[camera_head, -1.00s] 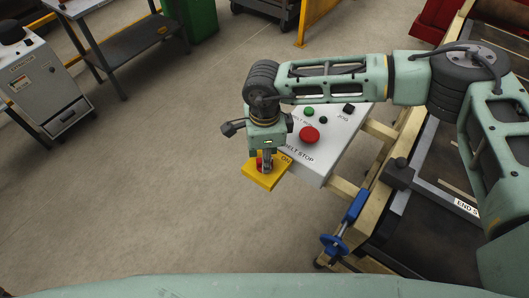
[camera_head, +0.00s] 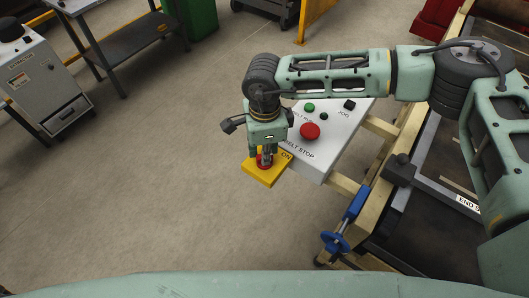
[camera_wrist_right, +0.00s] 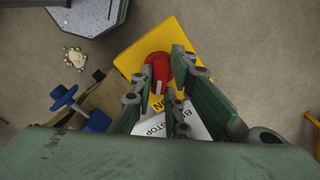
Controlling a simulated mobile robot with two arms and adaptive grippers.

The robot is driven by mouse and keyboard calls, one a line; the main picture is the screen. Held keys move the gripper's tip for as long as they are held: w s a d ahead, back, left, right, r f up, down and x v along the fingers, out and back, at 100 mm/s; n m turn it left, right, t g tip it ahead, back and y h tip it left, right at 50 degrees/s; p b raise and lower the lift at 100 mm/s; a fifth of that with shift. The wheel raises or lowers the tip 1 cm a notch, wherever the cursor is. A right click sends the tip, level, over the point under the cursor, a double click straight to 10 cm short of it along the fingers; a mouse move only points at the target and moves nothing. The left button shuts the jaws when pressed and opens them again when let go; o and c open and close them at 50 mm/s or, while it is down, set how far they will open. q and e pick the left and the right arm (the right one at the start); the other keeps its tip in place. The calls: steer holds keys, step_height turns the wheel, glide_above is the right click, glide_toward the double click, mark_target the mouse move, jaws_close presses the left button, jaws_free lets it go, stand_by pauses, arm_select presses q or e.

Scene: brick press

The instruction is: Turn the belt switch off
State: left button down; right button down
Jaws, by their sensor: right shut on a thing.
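The belt switch is a red knob (camera_head: 264,163) on a yellow plate (camera_head: 263,177) at the near left corner of the white control panel (camera_head: 327,152). The word ON shows on the plate, right of the knob. My right gripper (camera_head: 266,158) points down and is shut on the red knob. In the right wrist view the two fingers (camera_wrist_right: 164,70) stand on either side of the red knob (camera_wrist_right: 158,65), above the yellow plate (camera_wrist_right: 150,32). My left gripper is out of view.
The panel also carries a large red button (camera_head: 310,131), a green button (camera_head: 309,108) and black buttons close to my right wrist. The floor left of the panel is clear.

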steer(key=n+b, duration=0.5)
steer(key=b, duration=0.3)
steer(key=n+b, duration=0.5)
steer(key=b, duration=0.3)
steer(key=shift+f+n, duration=0.2)
steer(key=shift+n, duration=0.2)
steer(key=n+b, duration=0.3)
steer(key=shift+r, duration=0.15)
steer(key=shift+r+n+b, duration=0.15)
steer(key=shift+n+b, duration=0.6)
steer(key=shift+n, duration=0.95)
steer(key=c, duration=1.7)
jaws_free()
step_height(320, 180, up, 12)
